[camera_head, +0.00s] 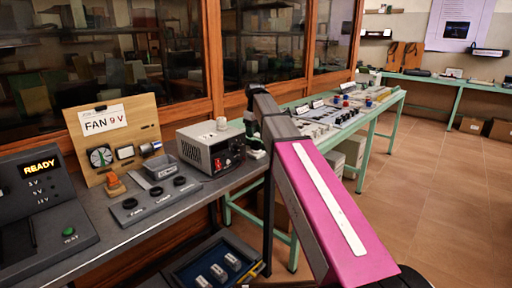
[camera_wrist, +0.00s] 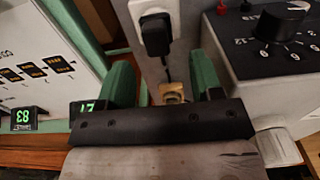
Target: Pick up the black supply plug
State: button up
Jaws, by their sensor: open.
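The black plug (camera_wrist: 156,34) is in the upper middle of the wrist view, against a pale block (camera_wrist: 150,7), with a dark cable running down from it. My gripper (camera_wrist: 164,78) is open, its two green fingers apart below the plug in the picture. The plug is beyond the fingertips and not gripped. In the head view my gripper (camera_head: 251,125) is just right of the grey power supply box (camera_head: 210,146), mostly hidden by my arm. I cannot make out the plug there.
In the wrist view the power supply box (camera_wrist: 262,75) with its dial stands close right of my fingers. A white panel (camera_wrist: 45,55) and small green displays (camera_wrist: 23,118) are at left. In the head view, a fan board (camera_head: 115,135) and switch panel (camera_head: 152,203) stand left of the box.

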aim_at(256, 141)
jog(key=shift+w+d+f, duration=0.1)
jog(key=shift+f, duration=1.25)
jog(key=shift+d+f, duration=0.1)
jog(key=shift+f, duration=1.25)
jog(key=c, duration=1)
